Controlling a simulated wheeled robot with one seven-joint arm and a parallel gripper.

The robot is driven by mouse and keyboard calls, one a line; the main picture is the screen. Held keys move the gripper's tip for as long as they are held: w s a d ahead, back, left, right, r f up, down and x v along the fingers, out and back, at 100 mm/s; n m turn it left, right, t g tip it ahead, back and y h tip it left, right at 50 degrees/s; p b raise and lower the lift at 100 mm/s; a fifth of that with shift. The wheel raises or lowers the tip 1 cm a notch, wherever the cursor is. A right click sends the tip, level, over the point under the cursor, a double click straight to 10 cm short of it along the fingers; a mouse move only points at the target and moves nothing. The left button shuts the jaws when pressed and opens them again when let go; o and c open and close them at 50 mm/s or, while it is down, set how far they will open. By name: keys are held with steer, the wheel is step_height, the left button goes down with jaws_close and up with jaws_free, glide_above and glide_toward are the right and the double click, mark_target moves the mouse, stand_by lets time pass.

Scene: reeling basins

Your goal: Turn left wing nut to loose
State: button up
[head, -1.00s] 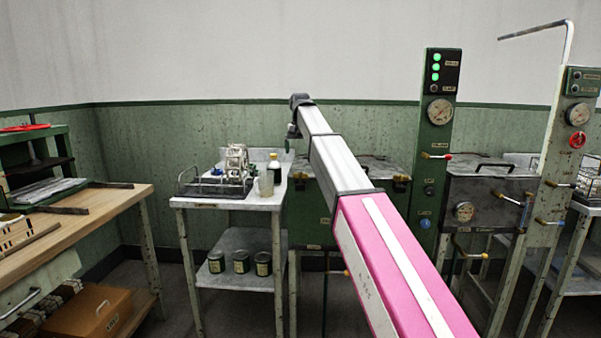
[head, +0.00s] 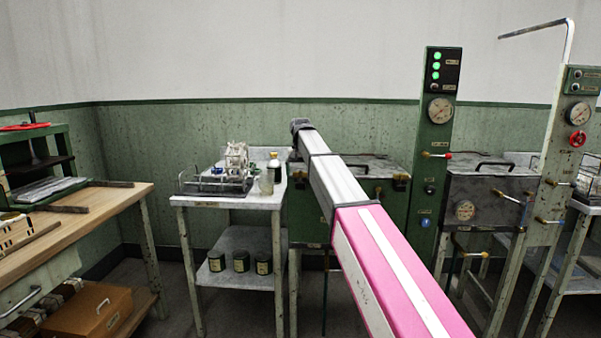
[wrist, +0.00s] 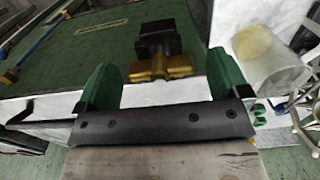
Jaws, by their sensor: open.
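In the wrist view a brass wing nut (wrist: 161,68) on a black clamp block (wrist: 159,38) sits at the edge of a green metal surface. My gripper (wrist: 163,58) is open, with one green finger to each side of the wing nut and a gap on both sides. I cannot tell how deep the nut lies between the fingers. The right wing nut (head: 401,183) shows at the cabinet's right front corner.
A white cart (head: 210,203) with a wire rack (head: 215,186), a glass jar (head: 267,182) and a bottle (head: 274,165) stands close on the left. A green gauge column (head: 436,150) stands to the right. A wooden bench (head: 105,197) is at far left.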

steer(key=c, duration=0.9)
steer(key=shift+c, duration=0.2)
steer(key=shift+n, duration=0.3)
steer(key=n, duration=0.3)
steer(key=shift+n, duration=0.4)
steer(key=n, duration=0.9)
steer(key=shift+r, duration=0.1)
steer(key=shift+n, duration=2.3)
